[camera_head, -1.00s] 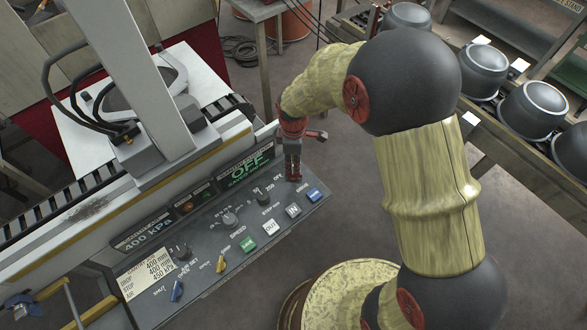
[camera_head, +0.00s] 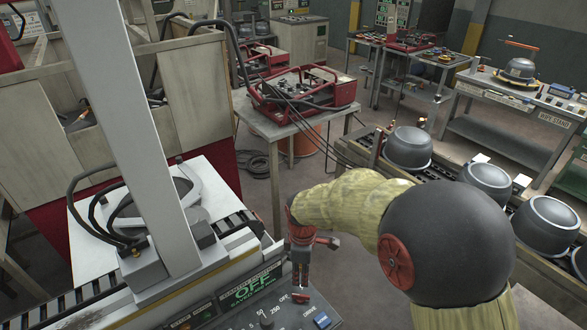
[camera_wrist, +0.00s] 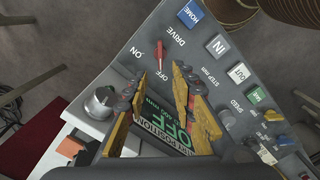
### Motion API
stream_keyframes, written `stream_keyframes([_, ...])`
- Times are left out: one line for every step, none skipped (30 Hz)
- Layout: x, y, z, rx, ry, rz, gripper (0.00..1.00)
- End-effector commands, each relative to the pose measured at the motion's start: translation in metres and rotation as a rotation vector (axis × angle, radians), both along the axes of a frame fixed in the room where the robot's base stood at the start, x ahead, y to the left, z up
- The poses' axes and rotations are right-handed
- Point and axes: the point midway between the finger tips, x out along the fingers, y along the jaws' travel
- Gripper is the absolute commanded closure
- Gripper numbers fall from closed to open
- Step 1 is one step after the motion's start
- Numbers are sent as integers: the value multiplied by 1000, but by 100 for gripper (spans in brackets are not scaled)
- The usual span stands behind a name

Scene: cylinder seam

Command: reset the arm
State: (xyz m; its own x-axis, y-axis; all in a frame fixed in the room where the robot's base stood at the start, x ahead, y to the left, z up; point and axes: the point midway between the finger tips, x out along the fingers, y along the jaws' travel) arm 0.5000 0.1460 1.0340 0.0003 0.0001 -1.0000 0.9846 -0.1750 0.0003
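My gripper (camera_head: 301,284) hangs over the control panel (camera_head: 340,322) at the right end of the machine, fingers pointing down. In the wrist view its two yellow-edged fingers (camera_wrist: 160,82) stand apart with nothing between them, so it is open. A red lever (camera_wrist: 159,54) lies just beyond the fingertips, between the ON and OFF labels marked DRIVE. The lever also shows right below the fingers in the head view (camera_head: 300,297). The green-lettered display (camera_head: 247,291) reads OFF. My arm reaches in from the right and hides part of the panel.
Panel buttons, including the blue HOME button (camera_wrist: 193,13), lie close to the fingers. The machine's white post (camera_head: 140,130) rises on the left. A table with a red-framed unit (camera_head: 305,92) stands behind. Grey pots (camera_head: 408,148) line a conveyor on the right.

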Motion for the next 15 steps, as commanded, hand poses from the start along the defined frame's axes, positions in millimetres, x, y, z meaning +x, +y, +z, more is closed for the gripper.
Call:
stream_keyframes([0,0,0,0,0,-2,74])
stream_keyframes([0,0,0,0,0,-6,74])
stream_keyframes([0,0,0,0,0,-18,74])
stream_keyframes([0,0,0,0,0,-34,74])
stream_keyframes([0,0,0,-1,1,-54,74])
stream_keyframes([-1,0,0,-1,4,-88,74])
stream_keyframes([-2,-1,0,-2,6,-119,74])
stream_keyframes([-4,-1,-1,-4,11,-153,74])
stream_keyframes([-11,-3,-4,-11,26,-203,74])
stream_keyframes([-17,-5,-7,-17,39,-243,74])
stream_keyframes([-23,-7,-9,-24,50,-283,74])
stream_keyframes([-32,-10,-9,-32,62,-338,74])
stream_keyframes([-38,-12,-6,-35,65,-378,74])
stream_keyframes([-43,-13,-2,-37,66,-418,74])
stream_keyframes([-50,-17,4,-39,65,-475,74])
